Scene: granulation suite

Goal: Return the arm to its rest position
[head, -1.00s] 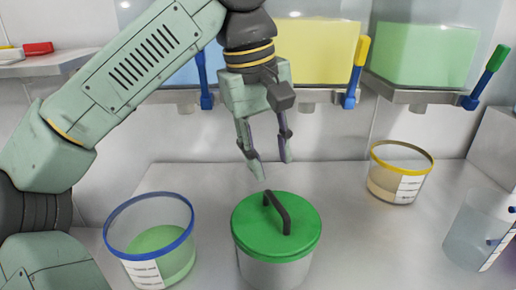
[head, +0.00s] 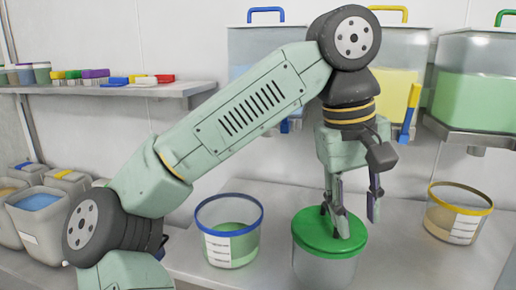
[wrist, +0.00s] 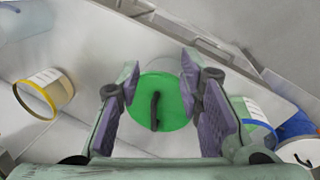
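My gripper (head: 354,208) is open and empty, pointing down near the green-lidded container (head: 318,270). The container has a green lid (head: 312,240) with a dark handle, and stands on the steel table. In the wrist view the green lid (wrist: 165,102) shows between my two spread fingers (wrist: 164,105), and nothing is clasped. In the head view the fingers partly overlap the lid and its handle; the exact gap cannot be told. My arm reaches across the middle of the head view, bent at the elbow.
A blue-rimmed tub (head: 230,246) stands left of the green-lidded container, and a yellow-rimmed tub (head: 456,216) to the right. Clear bins with yellow (head: 393,92) and green (head: 473,100) contents hang behind my gripper. A shelf (head: 120,91) holds small coloured items.

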